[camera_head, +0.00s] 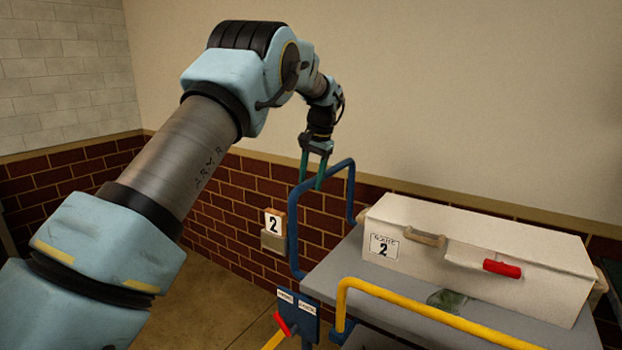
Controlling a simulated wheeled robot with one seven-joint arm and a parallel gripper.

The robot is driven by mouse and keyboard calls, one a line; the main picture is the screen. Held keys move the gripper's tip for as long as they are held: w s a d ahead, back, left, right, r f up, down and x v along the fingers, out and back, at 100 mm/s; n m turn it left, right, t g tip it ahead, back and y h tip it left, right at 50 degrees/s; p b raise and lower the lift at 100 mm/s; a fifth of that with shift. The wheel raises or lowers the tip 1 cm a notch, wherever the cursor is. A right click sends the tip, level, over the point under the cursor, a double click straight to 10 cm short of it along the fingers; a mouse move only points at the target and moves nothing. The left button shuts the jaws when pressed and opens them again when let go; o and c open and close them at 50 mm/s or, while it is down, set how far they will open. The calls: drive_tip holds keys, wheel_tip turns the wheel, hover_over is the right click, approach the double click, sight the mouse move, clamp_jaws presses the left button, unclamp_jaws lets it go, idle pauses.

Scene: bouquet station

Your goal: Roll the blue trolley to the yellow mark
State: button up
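The trolley has a grey top (330,278) and a tall blue push handle (293,240) at its left end. My gripper (312,184) points down at the handle's upper bar, its two teal fingers a little apart. The fingertips overlap the bar in the picture; I cannot tell whether they are clamped on it. A blue panel (296,312) with two small labels and a red lever (283,325) sits low at the handle end. A yellow strip (273,341) shows on the floor at the bottom edge, partly cut off; I cannot tell whether it is the mark.
A long white case (480,250) labelled 2, with a red latch (501,268), lies on the trolley top. A yellow rail (420,306) runs in front of it. Bare floor (215,300) lies left of the trolley.

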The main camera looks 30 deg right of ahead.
clamp_jaws()
idle(1.2)
